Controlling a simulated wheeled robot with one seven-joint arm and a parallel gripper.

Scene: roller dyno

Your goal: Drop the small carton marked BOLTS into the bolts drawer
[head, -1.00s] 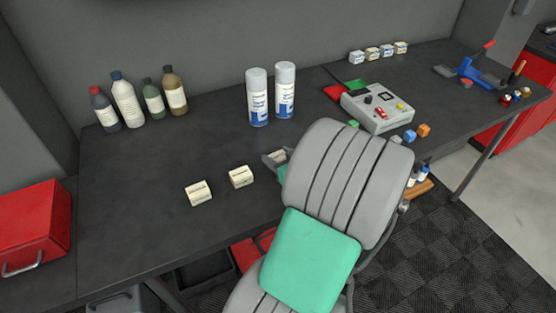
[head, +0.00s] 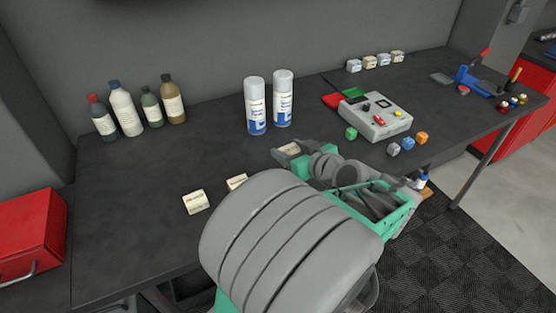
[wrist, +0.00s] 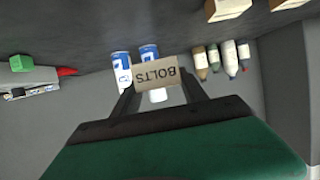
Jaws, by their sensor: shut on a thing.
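My gripper (wrist: 158,88) is shut on the small carton marked BOLTS (wrist: 158,72), whose lettering shows upside down in the wrist view. In the head view my gripper (head: 287,153) is above the bench, and the carton (head: 290,149) shows as a small pale patch between its fingers. I cannot make out a drawer marked for bolts in either view. My arm covers the front middle of the bench.
Two pale cartons (head: 196,202) (head: 237,182) sit on the dark bench (head: 130,215). Spray cans (head: 256,105), bottles (head: 125,108), a control box (head: 373,117) and coloured cubes (head: 408,138) stand around. A red box with a handle (head: 30,235) is at left.

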